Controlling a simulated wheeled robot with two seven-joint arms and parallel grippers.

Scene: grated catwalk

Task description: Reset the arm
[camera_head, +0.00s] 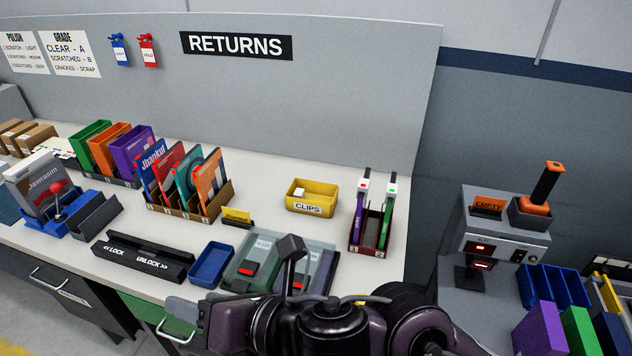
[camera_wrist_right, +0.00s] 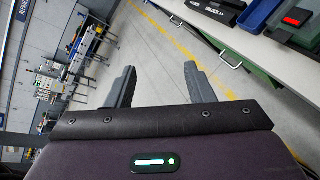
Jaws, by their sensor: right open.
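My right arm (camera_head: 335,325) fills the bottom middle of the head view, in front of the bench's front edge. My right gripper (camera_wrist_right: 160,75) shows in the wrist view with its two dark fingers wide apart. Only bare floor shows between the fingers, and they hold nothing. In the head view my arm partly covers the grey-green trays at the bench front. My left arm and gripper are not in view.
The bench (camera_head: 320,240) carries a yellow CLIPS bin (camera_head: 312,196), a blue tray (camera_head: 211,264), a black lock/unlock block (camera_head: 143,259) and a case rack (camera_head: 190,206). A grey machine (camera_head: 503,242) stands at right. Open floor (camera_wrist_right: 160,40) lies beside the bench's drawers.

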